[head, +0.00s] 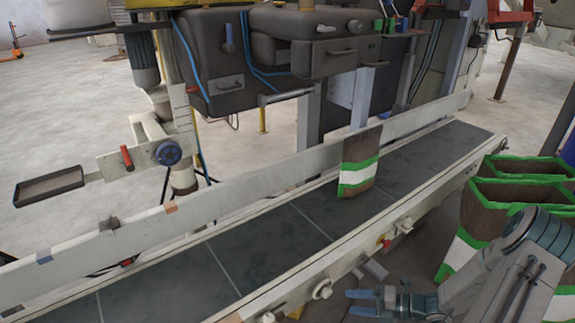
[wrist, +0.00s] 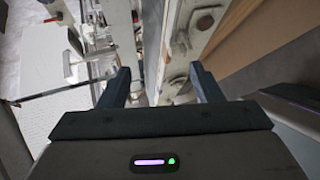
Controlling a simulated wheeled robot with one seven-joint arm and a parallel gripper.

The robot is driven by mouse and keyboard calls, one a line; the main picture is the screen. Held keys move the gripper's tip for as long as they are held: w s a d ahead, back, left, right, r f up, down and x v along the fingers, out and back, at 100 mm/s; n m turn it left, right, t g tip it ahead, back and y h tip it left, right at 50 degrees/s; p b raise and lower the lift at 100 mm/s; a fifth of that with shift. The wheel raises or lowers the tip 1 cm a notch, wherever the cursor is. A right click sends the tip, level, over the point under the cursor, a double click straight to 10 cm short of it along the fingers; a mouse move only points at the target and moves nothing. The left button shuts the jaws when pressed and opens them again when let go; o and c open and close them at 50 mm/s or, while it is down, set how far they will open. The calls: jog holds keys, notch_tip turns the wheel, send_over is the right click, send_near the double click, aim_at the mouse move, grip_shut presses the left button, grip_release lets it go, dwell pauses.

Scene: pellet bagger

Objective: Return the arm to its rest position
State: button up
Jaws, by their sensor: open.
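My gripper (head: 352,302) is at the lower right of the head view, in front of the near side of the conveyor. Its two fingers point to the left there. In the wrist view my gripper (wrist: 160,85) shows its two fingers spread apart, with nothing between them. My arm reaches in from the lower right corner of the head view, its links folded close together. The arm passes in front of the brown bags at the right.
A conveyor (head: 265,245) with a dark belt runs diagonally across. A brown bag (head: 358,162) with green and white bands stands upright on it. Several open brown bags (head: 520,190) stand at the right. A dark bagging machine (head: 290,60) stands behind. Concrete floor (head: 60,120) is clear at left.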

jog(key=s+a+r+m+h+p, duration=0.1)
jog(key=s+r+m+h+p, duration=0.3)
jog(key=r+m, duration=0.6)
jog(key=s+a+r+m+g+h+p, duration=0.1)
jog(key=s+r+m+h+p, duration=0.4)
jog(key=r+m, duration=0.6)
jog(key=s+a+r+m+h+p, duration=0.2)
jog(key=s+r+m+h+p, duration=0.3)
jog(key=r, duration=2)
jog(key=m+p, duration=0.2)
jog(key=m, duration=0.4)
jog(key=shift+s+a+r+g, duration=0.15)
jog(key=shift+a+r+g, duration=0.15)
jog(key=shift+r+g, duration=0.1)
